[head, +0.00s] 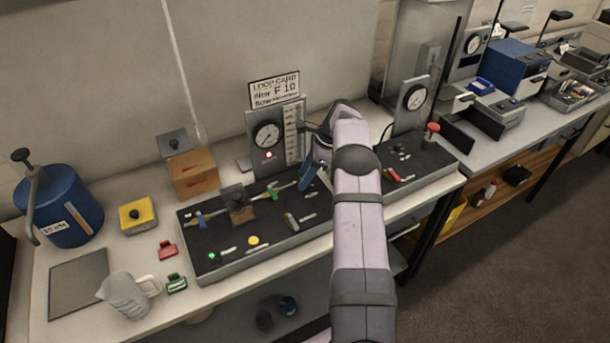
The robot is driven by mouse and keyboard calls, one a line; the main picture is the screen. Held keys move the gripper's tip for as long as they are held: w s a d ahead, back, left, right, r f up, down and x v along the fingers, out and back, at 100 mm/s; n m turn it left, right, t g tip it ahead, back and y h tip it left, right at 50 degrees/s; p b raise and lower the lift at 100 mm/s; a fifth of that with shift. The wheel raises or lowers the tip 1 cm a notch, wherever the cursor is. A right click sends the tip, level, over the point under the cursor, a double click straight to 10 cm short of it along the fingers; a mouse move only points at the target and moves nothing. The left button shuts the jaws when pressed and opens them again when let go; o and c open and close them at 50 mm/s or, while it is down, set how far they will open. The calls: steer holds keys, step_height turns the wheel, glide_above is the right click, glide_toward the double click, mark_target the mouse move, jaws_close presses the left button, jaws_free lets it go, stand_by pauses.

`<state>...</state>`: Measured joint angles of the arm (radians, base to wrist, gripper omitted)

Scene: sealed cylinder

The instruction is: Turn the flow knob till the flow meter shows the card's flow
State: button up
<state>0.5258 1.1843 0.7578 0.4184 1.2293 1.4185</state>
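The card (274,91) stands on top of the grey panel at the back. It is headed "LOOP CARD" and seems to read "F 10"; its small lines are blurred. Below it are a round dial gauge (267,135) and a tall scaled strip (293,136), which looks like the flow meter; its reading is too small to tell. I cannot make out the flow knob.
The black board (226,262) carries valves with blue and green handles, a yellow button and a green light. A second gauge panel (411,100) with a red knob stands to the right. A jug (124,296), yellow box and blue tank are at left.

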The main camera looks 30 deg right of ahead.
stand_by(0.3)
steer(key=shift+s+d+r+b, duration=0.15)
steer(key=shift+d+r+b, duration=0.1)
steer(key=shift+r+b, duration=0.25)
steer(key=b+v, duration=0.1)
steer(key=v, duration=0.5)
steer(key=shift+r, duration=0.1)
